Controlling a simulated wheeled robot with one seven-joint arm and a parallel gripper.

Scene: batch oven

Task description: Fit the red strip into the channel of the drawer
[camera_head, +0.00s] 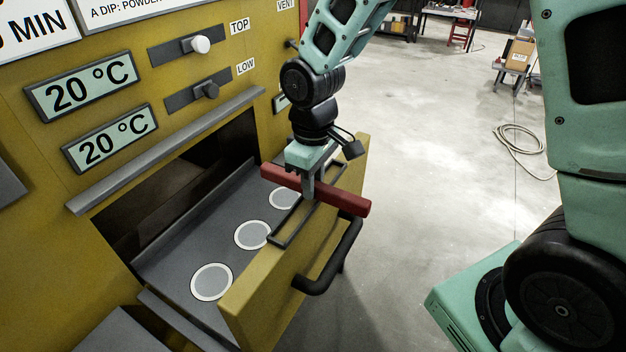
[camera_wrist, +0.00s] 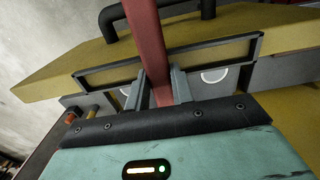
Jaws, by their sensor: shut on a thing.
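The red strip (camera_head: 345,201) is a straight red bar, held near its middle between the fingers of my gripper (camera_head: 308,190). In the head view it lies crosswise over the drawer front, one end past the outer side. In the wrist view the strip (camera_wrist: 149,45) runs up between the two fingers (camera_wrist: 160,90). The open drawer (camera_head: 233,298) has a yellow front. A dark-rimmed channel (camera_head: 283,240) runs along the top of its front. The strip is across the channel, not lined up with it. I cannot tell whether they touch.
A black handle (camera_head: 330,272) sticks out from the drawer front. The drawer floor bears several white-ringed discs (camera_head: 211,282). The yellow oven wall (camera_head: 150,100) with displays stands at the left. Open concrete floor (camera_head: 430,170) lies to the right.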

